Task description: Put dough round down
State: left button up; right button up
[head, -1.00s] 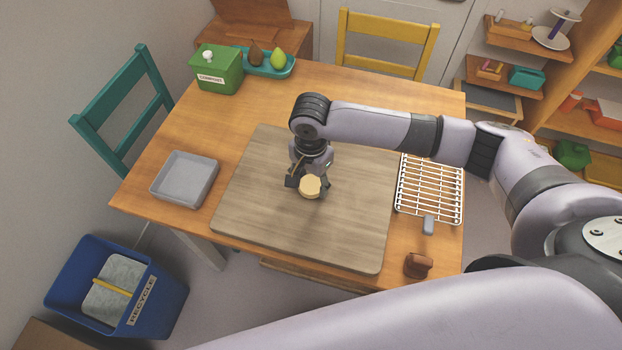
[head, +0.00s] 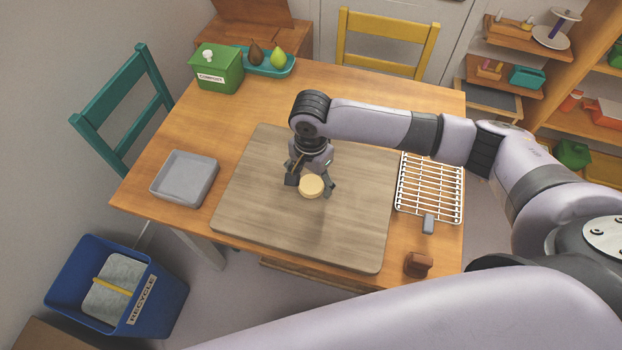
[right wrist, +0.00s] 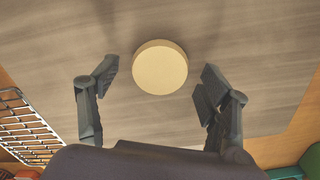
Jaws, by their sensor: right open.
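The dough round (head: 311,186) is a pale yellow disc on the wooden board (head: 345,225), and it also shows in the right wrist view (right wrist: 160,67). My right gripper (head: 310,184) is above the board at the dough round. In the right wrist view my right gripper (right wrist: 157,82) is open, with one finger on each side of the dough round and a visible gap to each. The dough round appears to rest flat on the board. My left gripper is not in view.
A grey tray (head: 185,180) is left of the board. A white wire rack (head: 430,188) lies to the right, with a brown object (head: 418,264) below it. A green compost box (head: 216,72) and a teal tray (head: 287,71) with pears stand at the back. The board around the dough is clear.

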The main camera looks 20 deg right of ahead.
aim_at(311, 184)
notch_tip(311, 184, up, 12)
dwell(0.4)
jog(key=shift+f, duration=0.15)
